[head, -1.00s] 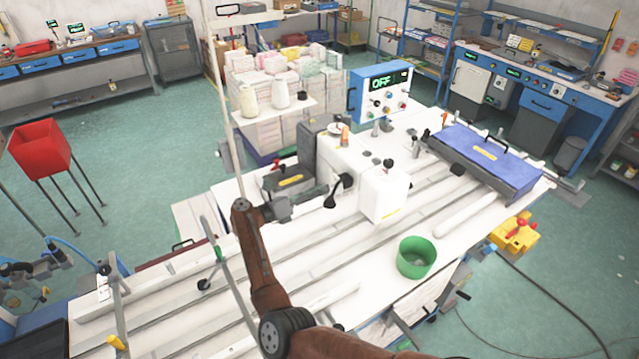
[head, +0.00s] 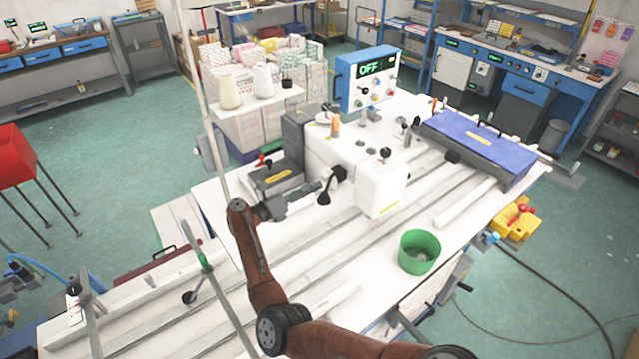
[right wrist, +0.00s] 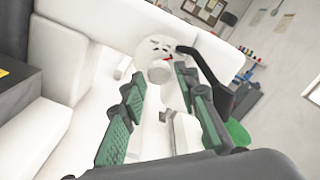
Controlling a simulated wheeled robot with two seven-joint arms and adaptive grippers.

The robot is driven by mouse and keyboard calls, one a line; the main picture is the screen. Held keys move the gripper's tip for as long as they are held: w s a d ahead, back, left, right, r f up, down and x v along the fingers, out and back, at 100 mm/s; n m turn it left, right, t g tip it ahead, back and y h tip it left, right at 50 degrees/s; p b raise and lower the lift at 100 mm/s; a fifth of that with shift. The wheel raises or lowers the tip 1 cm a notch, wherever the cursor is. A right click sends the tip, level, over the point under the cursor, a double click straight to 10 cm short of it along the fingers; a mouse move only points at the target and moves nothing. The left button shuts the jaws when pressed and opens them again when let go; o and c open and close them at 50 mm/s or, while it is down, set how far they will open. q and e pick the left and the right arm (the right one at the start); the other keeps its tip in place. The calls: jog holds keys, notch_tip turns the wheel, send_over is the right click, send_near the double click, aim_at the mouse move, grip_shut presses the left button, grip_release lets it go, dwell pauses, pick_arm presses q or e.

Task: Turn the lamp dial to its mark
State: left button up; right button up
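A small white dial (right wrist: 160,72) is in the right wrist view, on a white face with short black marks and a red mark beside it. My right gripper (right wrist: 158,84), with green-padded fingers, is open, its fingertips on either side of the dial. I cannot tell whether they touch it. In the head view my right gripper (head: 312,190) is at the left side of the white sewing machine (head: 380,190), close to a black lamp (head: 325,194) on a curved neck. The dial cannot be made out there. My left gripper is not in view.
A green bowl (head: 419,250) stands on the white table right of my forearm. A control box (head: 366,78) reading OFF stands behind the machine. A blue-lidded box (head: 474,145) is at the back right. A thin pole (head: 203,110) rises left of my right arm.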

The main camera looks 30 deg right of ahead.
aim_at(323, 182)
jog(key=shift+w+d, duration=0.15)
jog(key=shift+d, duration=1.8)
jog(key=shift+c, duration=0.6)
grip_shut()
